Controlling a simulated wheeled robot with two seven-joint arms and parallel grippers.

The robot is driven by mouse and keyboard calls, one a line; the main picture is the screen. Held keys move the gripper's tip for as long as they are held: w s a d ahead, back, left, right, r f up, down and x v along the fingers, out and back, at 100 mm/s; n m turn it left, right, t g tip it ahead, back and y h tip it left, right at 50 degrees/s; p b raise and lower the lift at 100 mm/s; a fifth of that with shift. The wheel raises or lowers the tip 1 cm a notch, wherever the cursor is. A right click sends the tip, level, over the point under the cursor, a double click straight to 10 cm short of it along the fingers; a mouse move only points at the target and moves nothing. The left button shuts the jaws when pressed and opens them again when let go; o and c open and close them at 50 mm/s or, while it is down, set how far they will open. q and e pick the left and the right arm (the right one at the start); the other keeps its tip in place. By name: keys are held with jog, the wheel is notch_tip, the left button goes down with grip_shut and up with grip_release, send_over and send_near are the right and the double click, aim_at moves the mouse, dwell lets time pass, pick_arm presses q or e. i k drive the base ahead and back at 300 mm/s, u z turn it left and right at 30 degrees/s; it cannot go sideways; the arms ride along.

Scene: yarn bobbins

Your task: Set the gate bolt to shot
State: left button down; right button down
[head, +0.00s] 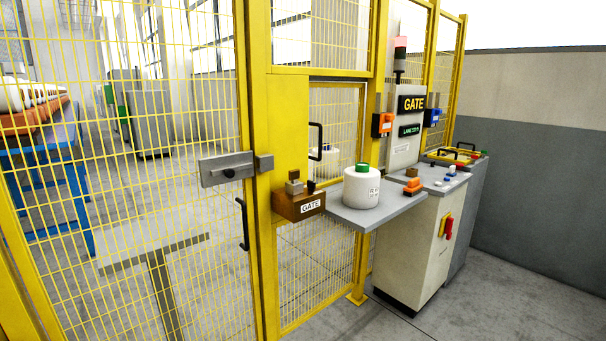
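The gate bolt (226,170) is a grey metal plate or housing with a small dark knob (229,173) on its front. It is mounted on the yellow mesh gate (150,215) near its right edge. A dark grey block (265,162) sits on the yellow post just right of the bolt. The two look almost touching; I cannot tell whether a bar runs into the block. A black gate handle (243,224) is below the bolt. Neither of my grippers is in view.
A control cabinet (420,240) with a red switch stands further right. Grey floor shows in front.

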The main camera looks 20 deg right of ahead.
aim_at(229, 172)
jog(key=z, duration=0.65)
jog(key=i, duration=0.85)
jog(key=z, duration=0.35)
